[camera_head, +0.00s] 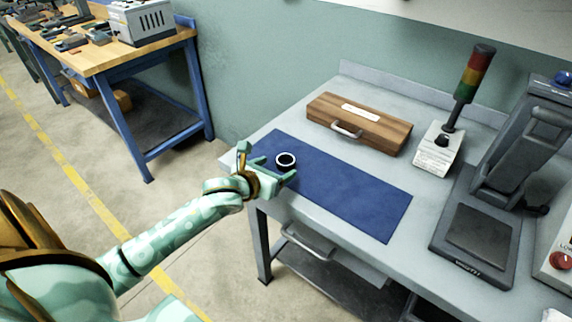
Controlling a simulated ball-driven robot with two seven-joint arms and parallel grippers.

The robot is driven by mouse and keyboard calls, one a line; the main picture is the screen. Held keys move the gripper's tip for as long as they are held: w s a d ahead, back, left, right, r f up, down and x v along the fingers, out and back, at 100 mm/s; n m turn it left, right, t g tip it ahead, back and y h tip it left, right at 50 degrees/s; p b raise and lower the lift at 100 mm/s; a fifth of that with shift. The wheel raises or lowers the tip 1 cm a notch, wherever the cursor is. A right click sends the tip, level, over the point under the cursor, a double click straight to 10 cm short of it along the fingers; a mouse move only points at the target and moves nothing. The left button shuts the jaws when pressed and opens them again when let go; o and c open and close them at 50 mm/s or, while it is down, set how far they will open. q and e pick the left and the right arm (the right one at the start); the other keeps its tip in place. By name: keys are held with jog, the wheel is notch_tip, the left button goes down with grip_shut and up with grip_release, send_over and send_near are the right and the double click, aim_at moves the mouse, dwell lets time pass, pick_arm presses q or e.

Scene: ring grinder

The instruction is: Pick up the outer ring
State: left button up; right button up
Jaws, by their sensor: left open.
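I cannot tell whether a finger touches the ring. The ring's near lower edge is close to one finger. My right gripper is not in view.
A wooden case (385,131) with a handle lies behind the mat. A signal light (467,78) on a white base and a dark machine (475,235) stand at the right. A blue-legged workbench (95,62) stands back left. The mat's middle is clear.

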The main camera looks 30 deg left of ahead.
aim_at(280, 165)
pick_arm(q)
jog(key=x, duration=0.3)
jog(key=shift+b, duration=0.4)
jog(key=shift+w, duration=0.15)
jog(key=c, duration=1.1)
jog(key=shift+c, duration=0.2)
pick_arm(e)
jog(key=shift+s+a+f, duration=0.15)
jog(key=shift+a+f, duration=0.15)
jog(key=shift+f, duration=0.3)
pick_arm(q)
jog(key=shift+r, duration=0.1)
